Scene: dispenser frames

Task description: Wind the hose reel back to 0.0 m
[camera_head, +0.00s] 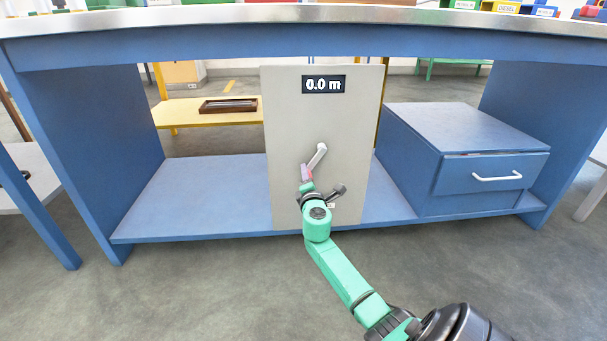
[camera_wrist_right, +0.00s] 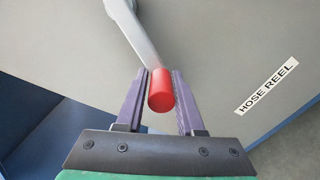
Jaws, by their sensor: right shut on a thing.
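The hose reel is a tall grey panel (camera_head: 285,125) standing at the middle of the blue bench. Its display (camera_head: 323,85) reads 0.0 m. A light grey crank arm (camera_head: 319,154) on its face slants from upper right down to the handle. My right gripper (camera_head: 306,172) is at the crank's lower end, shut on the red handle. In the right wrist view the red handle (camera_wrist_right: 161,90) sits between the two purple fingers of the right gripper (camera_wrist_right: 160,95), and the crank arm (camera_wrist_right: 135,32) runs up from it. A "HOSE REEL" label (camera_wrist_right: 267,86) shows there. My left gripper is out of view.
A blue drawer unit (camera_head: 460,140) with a white handle stands right of the panel. The blue lower shelf (camera_head: 200,195) is bare at left. The bench top (camera_head: 200,15) overhangs the panel. A yellow table (camera_head: 180,112) with a brown tray (camera_head: 228,105) stands behind.

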